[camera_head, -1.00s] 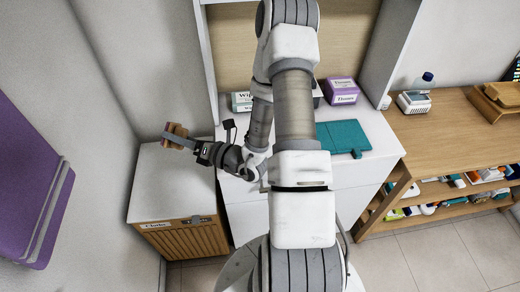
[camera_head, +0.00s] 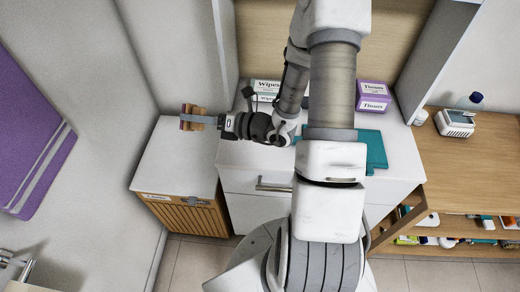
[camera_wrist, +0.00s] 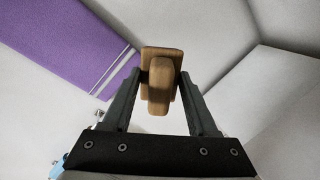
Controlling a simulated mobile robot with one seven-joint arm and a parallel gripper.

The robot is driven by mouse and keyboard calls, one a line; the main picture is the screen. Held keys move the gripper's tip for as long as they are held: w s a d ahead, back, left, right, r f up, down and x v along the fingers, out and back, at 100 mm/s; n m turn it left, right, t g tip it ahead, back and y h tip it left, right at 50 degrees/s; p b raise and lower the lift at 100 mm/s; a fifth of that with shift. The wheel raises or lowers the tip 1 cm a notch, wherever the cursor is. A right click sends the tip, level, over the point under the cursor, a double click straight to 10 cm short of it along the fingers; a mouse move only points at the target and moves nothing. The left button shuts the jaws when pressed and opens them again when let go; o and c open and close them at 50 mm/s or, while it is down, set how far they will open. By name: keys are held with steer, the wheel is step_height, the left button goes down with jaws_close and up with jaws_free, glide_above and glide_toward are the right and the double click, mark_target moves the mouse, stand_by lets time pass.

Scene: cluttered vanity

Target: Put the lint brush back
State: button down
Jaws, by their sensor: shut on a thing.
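My gripper (camera_head: 213,121) is shut on a wooden brush (camera_head: 193,117), which looks like the lint brush. In the wrist view the brush (camera_wrist: 160,85) sits between both fingers (camera_wrist: 160,97), its rounded wooden handle toward the camera and a wider wooden block behind. In the head view it is held above the white top of a slatted cabinet (camera_head: 178,160) at the left. I cannot tell how high above the top it is. The bristle side is mostly hidden.
A white vanity (camera_head: 242,181) stands right of the cabinet, with a wipes box (camera_head: 266,88), a purple tissue box (camera_head: 373,97) and a teal mat (camera_head: 376,150). A purple towel (camera_head: 35,165) hangs on the left wall. A wooden shelf unit (camera_head: 490,180) stands at right. The cabinet top looks clear.

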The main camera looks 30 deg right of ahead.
steer(key=s+a+f+n+g+b, duration=0.2)
steer(key=s+a+n+g+b, duration=0.1)
steer(key=s+n+g, duration=0.55)
steer(key=s+d+f+n+g+h+b, duration=0.3)
steer(key=s+d+f+n+g+h, duration=0.35)
steer(key=n+h, duration=0.2)
steer(key=w+d+r+n+t+h+b, duration=0.1)
steer(key=d+n+t+h+b, duration=0.25)
steer(key=d+n, duration=0.85)
steer(key=m, duration=0.3)
glide_above(258, 150)
step_height(258, 150, down, 7)
steer(key=shift+r, duration=0.2)
steer(key=shift+f, duration=1.9)
steer(key=shift+f, duration=0.1)
